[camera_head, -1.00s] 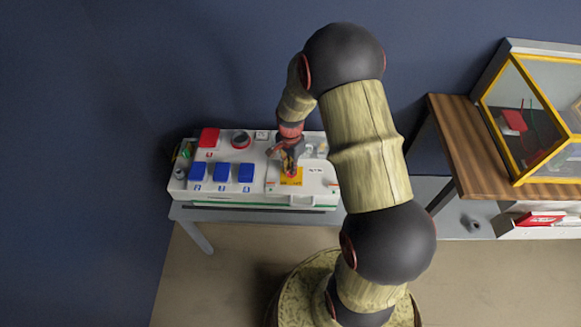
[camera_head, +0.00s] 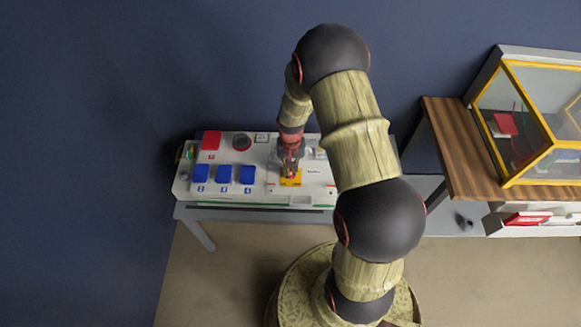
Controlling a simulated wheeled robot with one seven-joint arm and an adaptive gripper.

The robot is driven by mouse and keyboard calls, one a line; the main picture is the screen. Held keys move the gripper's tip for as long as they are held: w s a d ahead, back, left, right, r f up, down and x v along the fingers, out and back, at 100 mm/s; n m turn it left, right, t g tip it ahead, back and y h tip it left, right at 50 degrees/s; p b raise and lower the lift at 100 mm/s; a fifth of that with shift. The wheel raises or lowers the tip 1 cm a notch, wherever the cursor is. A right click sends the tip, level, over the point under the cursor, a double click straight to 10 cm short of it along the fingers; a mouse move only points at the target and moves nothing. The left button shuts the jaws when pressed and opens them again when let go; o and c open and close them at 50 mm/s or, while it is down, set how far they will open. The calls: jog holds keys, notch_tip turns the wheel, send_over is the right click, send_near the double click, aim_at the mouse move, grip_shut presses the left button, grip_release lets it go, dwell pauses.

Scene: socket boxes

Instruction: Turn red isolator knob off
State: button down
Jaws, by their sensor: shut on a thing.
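The white socket box (camera_head: 312,190) lies on a grey bench against the blue wall. A yellow plate (camera_head: 291,182) marks the isolator on its right part. My gripper (camera_head: 291,172) points down over this plate, with its fingers shut on the red isolator knob. The fingers cover most of the knob, so its turn angle cannot be read.
Blue socket covers (camera_head: 224,174), a red cover (camera_head: 211,140) and a round dark button with a red rim (camera_head: 242,141) sit left of my gripper. A wooden table (camera_head: 455,150) with a yellow-framed glass case (camera_head: 552,130) stands at right.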

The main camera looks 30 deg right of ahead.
jog(key=n+p, duration=0.1)
jog(key=n, duration=0.3)
jog(key=shift+d+r+n+p, duration=0.1)
jog(key=shift+n+p, duration=0.2)
jog(key=shift+p, duration=0.05)
jog(key=n+p, duration=0.1)
jog(key=n, duration=0.3)
jog(key=shift+d, duration=0.1)
jog(key=shift+n, duration=0.3)
jog(key=c, duration=2)
grip_release()
jog(key=shift+o, duration=0.5)
notch_tip(320, 180, up, 12)
